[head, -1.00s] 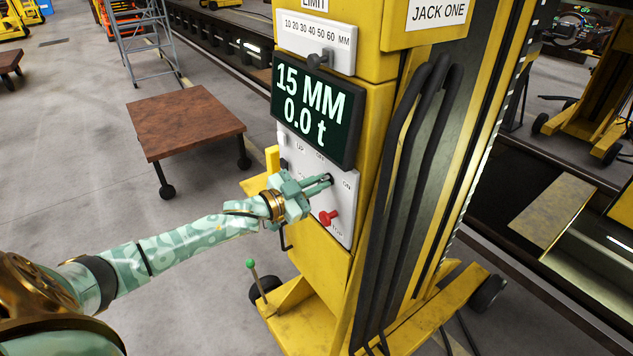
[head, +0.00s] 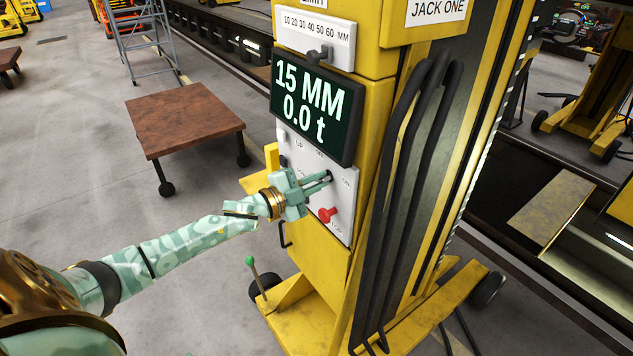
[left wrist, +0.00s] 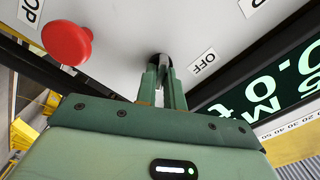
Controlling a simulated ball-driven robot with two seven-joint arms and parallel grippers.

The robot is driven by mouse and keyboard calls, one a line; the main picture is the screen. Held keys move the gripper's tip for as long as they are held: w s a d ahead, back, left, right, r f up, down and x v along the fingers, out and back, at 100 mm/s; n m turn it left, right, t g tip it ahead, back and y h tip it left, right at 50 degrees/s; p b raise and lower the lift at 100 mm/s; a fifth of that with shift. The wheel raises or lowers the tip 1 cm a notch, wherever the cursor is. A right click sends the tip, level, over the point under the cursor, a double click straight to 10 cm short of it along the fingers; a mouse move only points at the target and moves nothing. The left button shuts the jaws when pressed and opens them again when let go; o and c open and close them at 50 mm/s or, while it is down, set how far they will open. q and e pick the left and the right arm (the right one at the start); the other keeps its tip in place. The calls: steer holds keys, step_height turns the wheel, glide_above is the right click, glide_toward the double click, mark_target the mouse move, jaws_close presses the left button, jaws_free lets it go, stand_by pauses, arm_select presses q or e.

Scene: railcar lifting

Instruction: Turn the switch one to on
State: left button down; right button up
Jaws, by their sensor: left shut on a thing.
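Jack one is a yellow column with a white control panel (head: 343,225) below a dark display (head: 311,108) reading 15 MM and 0.0 t. My left gripper (head: 328,177) points at the panel, with its fingertips at the small dark switch (head: 331,175) beside the ON label (head: 346,182). In the left wrist view the gripper (left wrist: 162,78) is shut on the switch (left wrist: 159,58), which the fingers partly hide. The OFF label (left wrist: 204,62) shows to the right of it there. My right gripper is not in view.
A red button (head: 327,215) sits just below the fingers and also shows in the left wrist view (left wrist: 66,43). A limit selector (head: 318,57) is above the display. Black cables (head: 405,200) run down the column's side. A brown-topped cart (head: 185,118) stands at the left.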

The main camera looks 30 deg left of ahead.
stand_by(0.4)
arm_select(q)
steer(key=c, duration=1.5)
jaws_free()
steer(key=v, duration=1.6)
steer(key=shift+b, duration=0.35)
steer(key=shift+s+f, duration=0.1)
